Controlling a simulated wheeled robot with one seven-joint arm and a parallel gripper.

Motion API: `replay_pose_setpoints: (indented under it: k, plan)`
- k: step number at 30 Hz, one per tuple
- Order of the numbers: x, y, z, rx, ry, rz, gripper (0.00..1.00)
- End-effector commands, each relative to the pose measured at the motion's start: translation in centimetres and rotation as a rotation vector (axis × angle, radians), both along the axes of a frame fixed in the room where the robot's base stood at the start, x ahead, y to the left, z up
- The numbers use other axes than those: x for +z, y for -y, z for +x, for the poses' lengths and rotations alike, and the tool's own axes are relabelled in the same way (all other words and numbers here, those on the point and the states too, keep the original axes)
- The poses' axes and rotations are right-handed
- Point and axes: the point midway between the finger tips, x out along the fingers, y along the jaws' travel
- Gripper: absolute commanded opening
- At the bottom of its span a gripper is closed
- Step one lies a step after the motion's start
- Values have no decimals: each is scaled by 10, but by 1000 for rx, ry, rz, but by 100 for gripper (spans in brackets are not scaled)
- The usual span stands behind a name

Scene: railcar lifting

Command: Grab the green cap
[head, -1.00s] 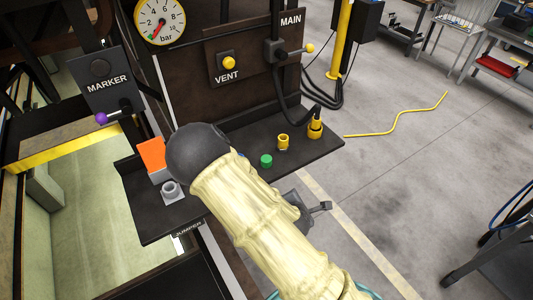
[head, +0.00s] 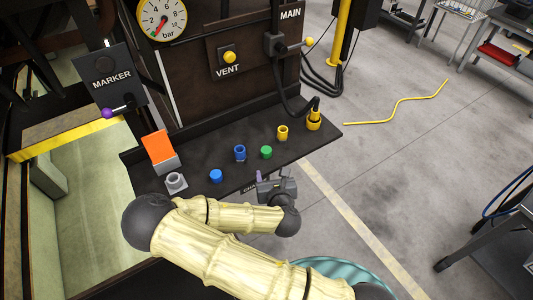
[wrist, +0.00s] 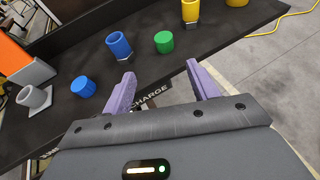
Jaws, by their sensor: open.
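The green cap (head: 266,152) stands on the dark shelf (head: 207,142), between a blue fitting (head: 240,153) and a yellow fitting (head: 283,132). In the wrist view the green cap (wrist: 164,42) is beyond my fingertips, a little right of the middle between them. My gripper (wrist: 164,82) has purple fingers spread wide with nothing between them. It is at the shelf's front edge, short of the cap and not touching it. In the head view my gripper (head: 261,178) is small, and its fingers are only partly seen.
A blue cap (head: 216,176), a grey fitting (head: 176,182) and an orange block (head: 159,148) are on the left of the shelf. A yellow hose fitting (head: 314,120) is at its right end. Open floor lies to the right, with a yellow hose (head: 397,103).

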Motion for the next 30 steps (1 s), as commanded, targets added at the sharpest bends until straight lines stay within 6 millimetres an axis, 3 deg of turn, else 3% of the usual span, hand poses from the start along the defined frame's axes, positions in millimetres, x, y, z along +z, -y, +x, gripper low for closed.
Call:
replay_pose_setpoints:
  k: [4,30]
  plan:
    - [-11,-3,15,-1,1,3,59]
    - [-18,-9,33,1,1,3,59]
